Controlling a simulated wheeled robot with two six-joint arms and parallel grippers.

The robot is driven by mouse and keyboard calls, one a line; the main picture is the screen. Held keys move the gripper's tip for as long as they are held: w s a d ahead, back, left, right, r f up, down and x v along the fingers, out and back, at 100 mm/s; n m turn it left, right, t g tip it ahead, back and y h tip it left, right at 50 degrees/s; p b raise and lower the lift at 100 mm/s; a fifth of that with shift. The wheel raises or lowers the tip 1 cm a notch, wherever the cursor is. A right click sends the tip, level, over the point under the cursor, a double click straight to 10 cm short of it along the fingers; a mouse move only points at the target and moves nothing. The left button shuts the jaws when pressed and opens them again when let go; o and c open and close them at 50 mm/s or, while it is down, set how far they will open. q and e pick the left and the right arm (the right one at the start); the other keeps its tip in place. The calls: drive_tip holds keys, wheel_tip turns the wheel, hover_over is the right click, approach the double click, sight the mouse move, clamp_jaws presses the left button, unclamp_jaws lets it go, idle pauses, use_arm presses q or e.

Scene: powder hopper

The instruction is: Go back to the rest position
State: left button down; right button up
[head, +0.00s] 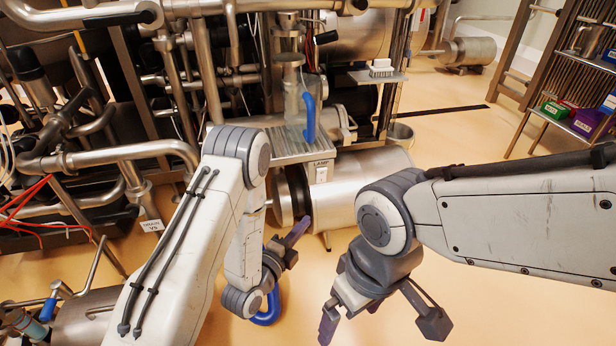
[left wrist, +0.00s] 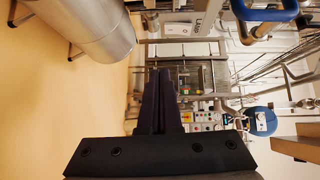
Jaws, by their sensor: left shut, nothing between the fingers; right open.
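My left gripper (head: 294,234) is in the lower middle of the head view, in front of a horizontal steel cylinder. In the left wrist view its two dark fingers (left wrist: 160,100) lie together with nothing between them. My right gripper (head: 382,328) hangs to the right of it, near the bottom edge, with its fingers spread wide and nothing between them. The two grippers are apart from each other.
The steel cylinder (head: 352,182) lies behind my left gripper, under a ribbed steel platform (head: 290,150). A blue handle (head: 309,118) stands above that platform. Dense pipes (head: 110,157) fill the left side. A shelf with boxes (head: 586,123) stands far right. Open floor (head: 470,125) lies between.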

use_arm(q)
drive_tip(key=s+d+r+n+g+y, duration=0.4)
drive_tip(key=d+r+n+g, duration=0.15)
drive_tip(key=n+g, duration=0.2)
drive_tip(key=s+a+r+n+g+y, duration=0.1)
drive_tip(key=s+a+r+n+g, duration=0.15)
drive_tip(key=s, duration=0.55)
drive_tip(key=s+a+r+n+g+y, duration=0.1)
drive_tip(key=s+r+n+g, duration=0.2)
drive_tip(key=s, duration=0.4)
drive_tip(key=s+a+r+n+g+y, duration=0.1)
drive_tip(key=s+a+r+n+g, duration=0.15)
drive_tip(key=s, duration=0.55)
use_arm(e)
wheel_tip(320, 180, up, 30)
drive_tip(key=p, duration=2.9)
drive_tip(key=shift+p, duration=0.4)
use_arm(q)
wheel_tip(320, 180, up, 30)
drive_tip(key=s, duration=0.1)
use_arm(e)
drive_tip(key=shift+f, duration=0.2)
drive_tip(key=shift+c, duration=0.3)
